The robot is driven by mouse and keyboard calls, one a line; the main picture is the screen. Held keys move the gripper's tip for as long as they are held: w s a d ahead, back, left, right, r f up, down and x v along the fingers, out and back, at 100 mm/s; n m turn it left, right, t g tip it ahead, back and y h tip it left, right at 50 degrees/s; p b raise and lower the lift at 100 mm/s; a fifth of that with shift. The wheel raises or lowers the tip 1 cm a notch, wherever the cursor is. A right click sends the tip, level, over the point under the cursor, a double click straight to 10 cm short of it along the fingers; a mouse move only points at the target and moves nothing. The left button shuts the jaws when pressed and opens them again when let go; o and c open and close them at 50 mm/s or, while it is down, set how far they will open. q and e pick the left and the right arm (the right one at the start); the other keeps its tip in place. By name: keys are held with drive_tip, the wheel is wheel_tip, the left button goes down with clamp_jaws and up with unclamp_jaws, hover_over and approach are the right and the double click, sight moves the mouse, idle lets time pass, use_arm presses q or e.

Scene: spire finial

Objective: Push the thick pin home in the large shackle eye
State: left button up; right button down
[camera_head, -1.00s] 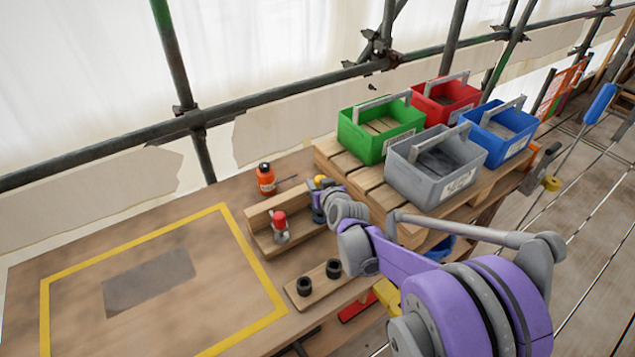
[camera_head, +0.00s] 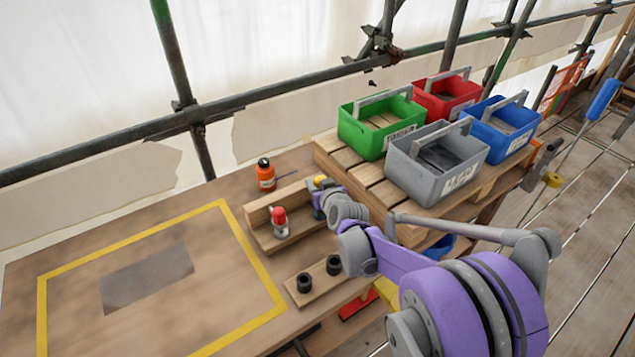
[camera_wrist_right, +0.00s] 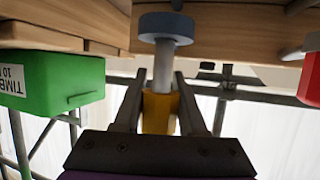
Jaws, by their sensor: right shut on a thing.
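My right gripper (camera_wrist_right: 160,100) is shut on the yellow end (camera_wrist_right: 157,112) of a pin-like piece. In the right wrist view its grey shaft (camera_wrist_right: 164,65) runs from the yellow end to a wide blue-grey disc or collar (camera_wrist_right: 166,25) against wood; I cannot tell whether the shaft enters it. In the head view the yellow end (camera_head: 320,181) shows beside my right gripper (camera_head: 319,200), at the right end of a wooden holder (camera_head: 262,212). A grey metal piece with a red top (camera_head: 279,220) stands upright on this holder, left of the gripper. The shackle eye cannot be made out clearly. My left gripper is not in view.
A wooden block with two black rings (camera_head: 304,283) lies in front of the holder. An orange bottle (camera_head: 265,175) stands behind it. Green (camera_head: 375,138), red, grey and blue crates stand on a pallet to the right. The yellow-framed tabletop area at left is clear.

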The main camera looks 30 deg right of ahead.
drive_tip(key=shift+f+b, duration=0.7)
drive_tip(key=shift+f, duration=0.4)
drive_tip(key=shift+c, duration=2)
unclamp_jaws()
drive_tip(key=shift+s, duration=0.1)
drive_tip(key=p+v, duration=0.1)
drive_tip(key=v, duration=0.9)
drive_tip(key=shift+s+r, duration=0.25)
drive_tip(key=shift+s, duration=0.1)
